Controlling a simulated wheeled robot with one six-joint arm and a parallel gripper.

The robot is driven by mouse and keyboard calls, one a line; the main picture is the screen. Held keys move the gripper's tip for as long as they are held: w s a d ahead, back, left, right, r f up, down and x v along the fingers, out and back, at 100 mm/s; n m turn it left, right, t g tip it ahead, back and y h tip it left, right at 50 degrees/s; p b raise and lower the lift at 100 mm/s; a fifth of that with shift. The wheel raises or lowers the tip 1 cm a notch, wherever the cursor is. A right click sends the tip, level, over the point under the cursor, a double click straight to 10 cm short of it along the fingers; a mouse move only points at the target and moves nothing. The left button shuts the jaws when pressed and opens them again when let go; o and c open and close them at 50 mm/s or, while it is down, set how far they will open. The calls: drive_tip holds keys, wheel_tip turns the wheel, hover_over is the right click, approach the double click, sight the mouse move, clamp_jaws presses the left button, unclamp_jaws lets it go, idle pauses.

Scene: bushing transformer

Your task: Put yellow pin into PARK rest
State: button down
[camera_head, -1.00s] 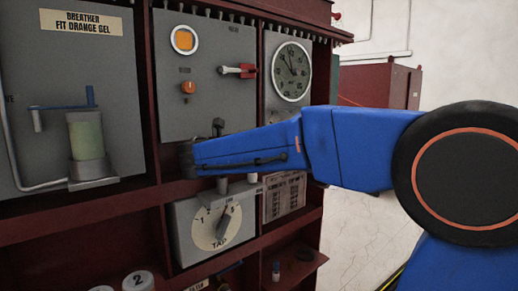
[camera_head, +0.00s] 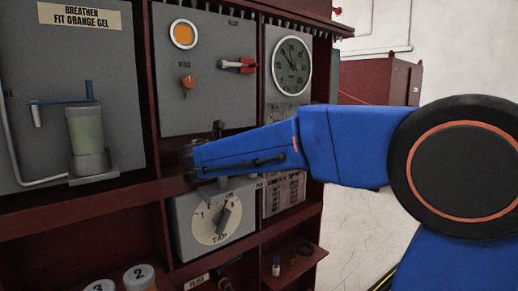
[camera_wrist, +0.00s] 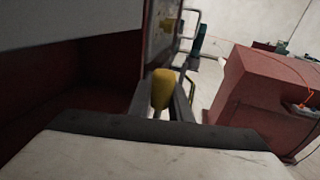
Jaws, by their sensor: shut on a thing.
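The yellow pin (camera_wrist: 163,89) shows in the wrist view, its rounded yellow head between my fingers. My gripper (camera_wrist: 168,100) is shut on it. The pin is hidden there. I cannot make out the PARK rest in either view; the small labels near the gripper are too blurred to read.
The TAP dial box (camera_head: 217,218) is just below my gripper. A dark upright post (camera_head: 219,128) stands close behind it. The orange knob (camera_head: 187,82) and red-handled switch (camera_head: 238,65) are above. A red cabinet (camera_wrist: 265,95) stands right, beyond open floor.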

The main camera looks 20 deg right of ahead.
drive_tip(key=shift+f, duration=0.35)
drive_tip(key=c, duration=1.5)
unclamp_jaws()
drive_tip(key=shift+c, duration=0.2)
drive_tip(key=shift+s+a, duration=0.1)
drive_tip(key=v, duration=1.7)
drive_tip(key=shift+s+f, duration=0.1)
